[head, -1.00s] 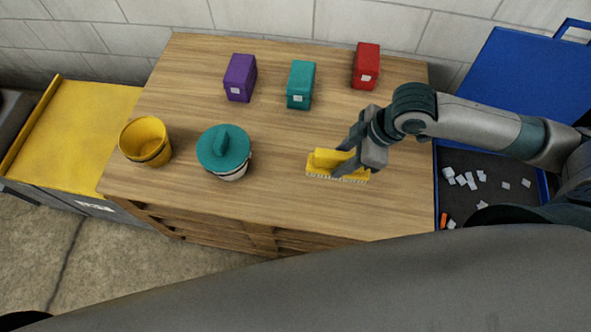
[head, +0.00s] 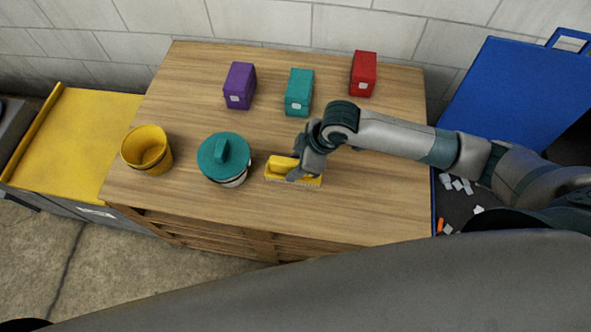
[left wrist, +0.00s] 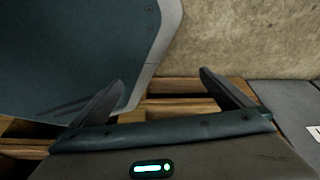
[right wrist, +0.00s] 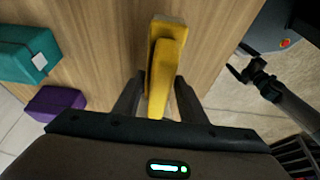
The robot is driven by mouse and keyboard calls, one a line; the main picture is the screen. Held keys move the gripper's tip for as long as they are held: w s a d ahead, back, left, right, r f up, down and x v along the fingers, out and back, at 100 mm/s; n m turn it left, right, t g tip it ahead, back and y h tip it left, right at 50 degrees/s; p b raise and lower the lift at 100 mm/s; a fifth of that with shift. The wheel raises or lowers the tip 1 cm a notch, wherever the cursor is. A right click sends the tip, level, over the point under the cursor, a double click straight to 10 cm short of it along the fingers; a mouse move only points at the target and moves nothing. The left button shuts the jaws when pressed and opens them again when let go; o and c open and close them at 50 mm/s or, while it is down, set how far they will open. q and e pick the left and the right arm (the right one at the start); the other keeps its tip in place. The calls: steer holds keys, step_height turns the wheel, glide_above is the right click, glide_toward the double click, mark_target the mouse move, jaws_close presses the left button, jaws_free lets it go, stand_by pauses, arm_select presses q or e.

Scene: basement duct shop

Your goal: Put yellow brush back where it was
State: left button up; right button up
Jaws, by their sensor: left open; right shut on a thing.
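The yellow brush (head: 277,169) has a block-like handle and pale bristles facing down. It is over the middle front of the wooden worktop, just right of the teal-lidded pot; I cannot tell whether the bristles touch the wood. My right gripper (head: 305,172) is shut on the brush handle from above. In the right wrist view the brush (right wrist: 167,52) sits between the two fingers. My left gripper (left wrist: 160,78) shows only in the left wrist view, open and empty, by the front of the wooden drawers.
The teal-lidded pot (head: 222,158) and a yellow cup (head: 147,150) stand left of the brush. Purple (head: 239,86), teal (head: 299,92) and red (head: 364,73) boxes stand along the back. A blue-lidded case (head: 510,95) with scraps is at the right. The worktop's right front (head: 380,210) is clear.

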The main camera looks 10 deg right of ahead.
steer(key=shift+f, duration=0.35)
steer(key=shift+f+p, duration=0.3)
steer(key=shift+f, duration=1.3)
arm_select(q)
steer(key=shift+s+a+f, duration=0.1)
steer(key=shift+s+a, duration=0.1)
steer(key=shift+s, duration=0.35)
steer(key=shift+s+a+f, duration=0.1)
steer(key=shift+s+a, duration=0.1)
steer(key=shift+s, duration=0.3)
steer(key=shift+r, duration=0.1)
arm_select(e)
steer(key=shift+f, duration=0.1)
steer(key=o, duration=1.1)
